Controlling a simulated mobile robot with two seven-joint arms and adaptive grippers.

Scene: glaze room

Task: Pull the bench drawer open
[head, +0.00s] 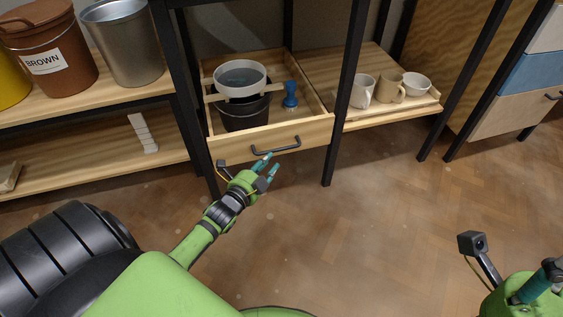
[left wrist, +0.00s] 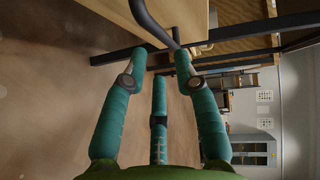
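The wooden bench drawer (head: 233,144) sits between black posts, its front looking about level with them; I cannot tell exactly how far out it is. Its inside shows from above. A dark bar handle (head: 276,147) is on its front and also shows in the left wrist view (left wrist: 152,25). My left gripper (head: 269,165) is just below and in front of the handle. Its teal fingers (left wrist: 160,58) are spread, with the handle close to the right fingertip; contact is unclear. My right gripper (head: 546,281) is partly cut off at the lower right corner.
Mugs (head: 363,91) stand on the right shelf. A brown bucket (head: 50,74) and metal bucket (head: 123,45) stand left. Floor in front is clear.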

